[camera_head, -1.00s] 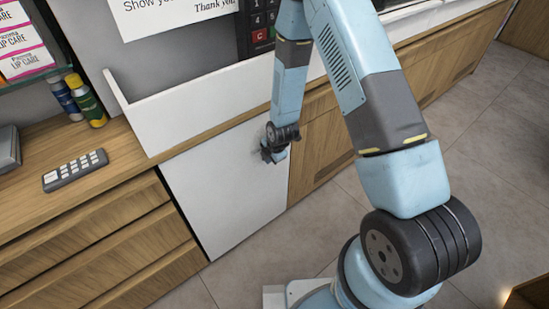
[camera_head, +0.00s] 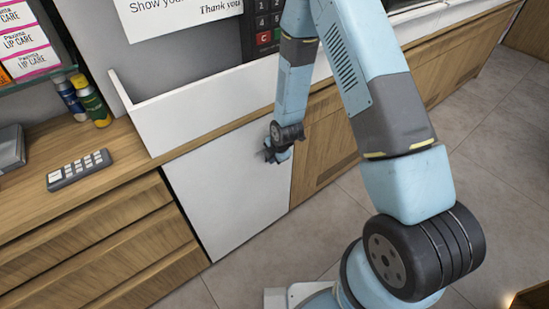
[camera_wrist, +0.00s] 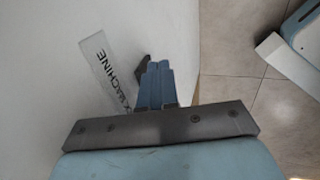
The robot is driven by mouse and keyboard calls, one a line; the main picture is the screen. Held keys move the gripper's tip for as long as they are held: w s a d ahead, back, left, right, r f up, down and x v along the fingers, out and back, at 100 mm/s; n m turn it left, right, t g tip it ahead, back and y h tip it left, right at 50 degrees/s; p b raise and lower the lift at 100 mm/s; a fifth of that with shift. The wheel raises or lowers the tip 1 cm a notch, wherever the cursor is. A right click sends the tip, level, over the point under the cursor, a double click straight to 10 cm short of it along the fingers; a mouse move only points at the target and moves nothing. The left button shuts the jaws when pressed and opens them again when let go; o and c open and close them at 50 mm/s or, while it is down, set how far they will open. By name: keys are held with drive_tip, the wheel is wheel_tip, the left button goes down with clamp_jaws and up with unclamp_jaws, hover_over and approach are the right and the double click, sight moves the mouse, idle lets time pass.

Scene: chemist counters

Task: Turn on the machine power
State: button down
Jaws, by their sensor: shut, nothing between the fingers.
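A white machine panel (camera_head: 225,200) is set into the wooden counter front. In the wrist view its white face (camera_wrist: 60,50) carries a pale label (camera_wrist: 105,72) on which the word "MACHINE" can be read; the rest is hidden. A small dark angular piece (camera_wrist: 143,66) stands out from the face beside the label; it may be the power switch. My gripper (camera_wrist: 158,66) is shut and empty, its blue fingers just right of the dark piece; I cannot tell whether they touch. In the head view my gripper (camera_head: 268,156) is close to the panel's right part, hiding the switch area.
A white ledge (camera_head: 200,105) juts above the panel. A keypad (camera_head: 79,169) and bottles (camera_head: 91,101) stand on the wooden counter at left. A card terminal (camera_head: 268,22) is behind my arm. Tiled floor (camera_head: 480,140) is open to the right.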

drive_tip(key=s+d+r, duration=0.5)
drive_tip(key=s+r, duration=0.2)
drive_tip(key=r, duration=0.1)
drive_tip(key=shift+s, duration=0.15)
idle(0.3)
idle(0.4)
